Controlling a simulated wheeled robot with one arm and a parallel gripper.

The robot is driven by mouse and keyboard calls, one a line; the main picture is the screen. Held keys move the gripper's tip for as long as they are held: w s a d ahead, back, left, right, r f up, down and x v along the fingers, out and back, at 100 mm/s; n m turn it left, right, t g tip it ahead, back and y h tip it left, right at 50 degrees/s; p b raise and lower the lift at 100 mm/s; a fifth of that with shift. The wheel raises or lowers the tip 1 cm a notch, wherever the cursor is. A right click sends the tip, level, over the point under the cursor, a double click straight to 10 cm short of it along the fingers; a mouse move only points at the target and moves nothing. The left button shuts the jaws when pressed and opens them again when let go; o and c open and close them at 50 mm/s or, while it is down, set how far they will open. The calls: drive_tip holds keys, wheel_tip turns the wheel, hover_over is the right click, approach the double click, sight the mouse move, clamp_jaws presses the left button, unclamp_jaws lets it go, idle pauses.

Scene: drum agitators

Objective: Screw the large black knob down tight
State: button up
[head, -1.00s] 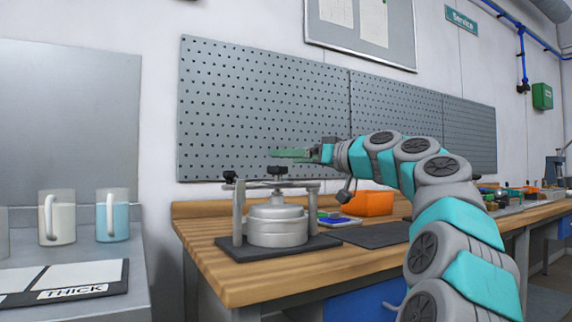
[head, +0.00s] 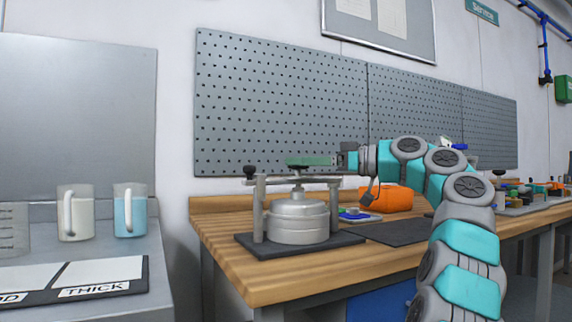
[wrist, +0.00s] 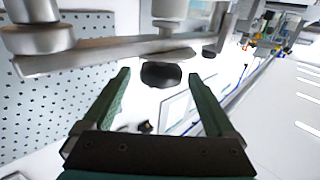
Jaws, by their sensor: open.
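The large black knob (wrist: 161,75) sits at the middle of the flat clamp bar (wrist: 105,54) above the drum. In the wrist view it lies between the tips of my open fingers, with a gap on both sides. In the head view my gripper (head: 292,162) reaches in level from the right at knob height, and its green fingers mostly hide the knob. The grey round drum (head: 298,222) stands below the bar, between two posts. A smaller black knob (head: 250,171) tops the left end of the bar.
The drum fixture stands on a dark mat (head: 345,243) on the wooden bench (head: 225,236). An orange bin (head: 392,199) and a dark flat pad (head: 400,232) are to the right. The pegboard (head: 280,100) rises behind. Two mugs (head: 130,212) stand on the left bench.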

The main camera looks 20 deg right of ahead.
drive_tip(key=x, duration=0.5)
drive_tip(key=c, duration=1.4)
drive_tip(key=shift+f+h+b, duration=0.1)
drive_tip(key=shift+h+b, duration=0.2)
drive_tip(key=shift+b, duration=0.3)
